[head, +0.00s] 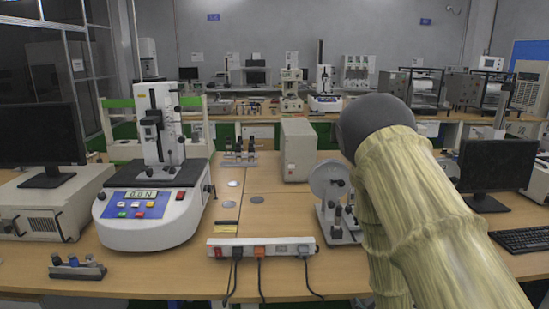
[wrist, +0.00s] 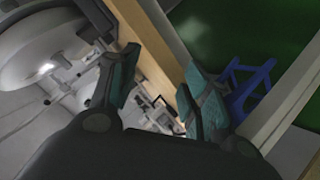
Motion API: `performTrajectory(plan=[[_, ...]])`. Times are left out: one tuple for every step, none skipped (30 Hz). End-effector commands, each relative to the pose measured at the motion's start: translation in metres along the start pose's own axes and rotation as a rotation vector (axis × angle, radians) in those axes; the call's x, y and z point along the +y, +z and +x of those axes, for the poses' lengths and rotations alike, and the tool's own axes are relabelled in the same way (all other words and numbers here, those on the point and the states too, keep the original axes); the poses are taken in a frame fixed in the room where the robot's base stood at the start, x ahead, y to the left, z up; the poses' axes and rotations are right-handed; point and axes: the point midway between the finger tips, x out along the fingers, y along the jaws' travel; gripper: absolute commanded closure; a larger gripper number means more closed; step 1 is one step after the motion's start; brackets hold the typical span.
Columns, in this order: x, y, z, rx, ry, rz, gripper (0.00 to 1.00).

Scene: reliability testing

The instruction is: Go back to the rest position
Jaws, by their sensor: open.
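My gripper (wrist: 163,92) shows in the wrist view with its two dark, teal-padded fingers spread apart. Nothing is held between them. In the head view, my arm, in a ribbed tan sleeve with a dark rounded joint, rises at the right and covers part of the bench. My gripper is not visible in that view.
The wooden bench (head: 270,207) holds a force tester (head: 155,205) reading 0.0 N, a power strip (head: 262,247), a grey box (head: 298,150), and two monitors (head: 38,135). A device with a round plate (head: 328,180) stands beside my arm. Bare wood shows mid-bench.

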Motion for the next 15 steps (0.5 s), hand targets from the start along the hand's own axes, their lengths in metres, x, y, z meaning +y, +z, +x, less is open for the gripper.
performTrajectory(plan=[[-0.019,0.024,-0.008,-0.059,-0.036,0.041,0.52],[-0.029,0.038,-0.013,-0.093,-0.056,0.064,0.52],[-0.043,0.055,-0.020,-0.139,-0.080,0.097,0.52],[-0.053,0.068,-0.025,-0.172,-0.098,0.119,0.52],[-0.064,0.080,-0.032,-0.207,-0.117,0.144,0.52],[-0.078,0.097,-0.041,-0.255,-0.141,0.174,0.52],[-0.088,0.108,-0.049,-0.289,-0.157,0.198,0.52],[-0.098,0.120,-0.056,-0.325,-0.174,0.220,0.52],[-0.112,0.135,-0.068,-0.373,-0.196,0.251,0.52],[-0.122,0.146,-0.077,-0.410,-0.212,0.274,0.52],[-0.132,0.157,-0.086,-0.447,-0.227,0.297,0.52],[-0.145,0.170,-0.099,-0.496,-0.246,0.327,0.52],[-0.155,0.180,-0.110,-0.535,-0.262,0.349,0.52],[-0.165,0.190,-0.121,-0.572,-0.276,0.371,0.52],[-0.177,0.202,-0.136,-0.623,-0.293,0.400,0.52]])
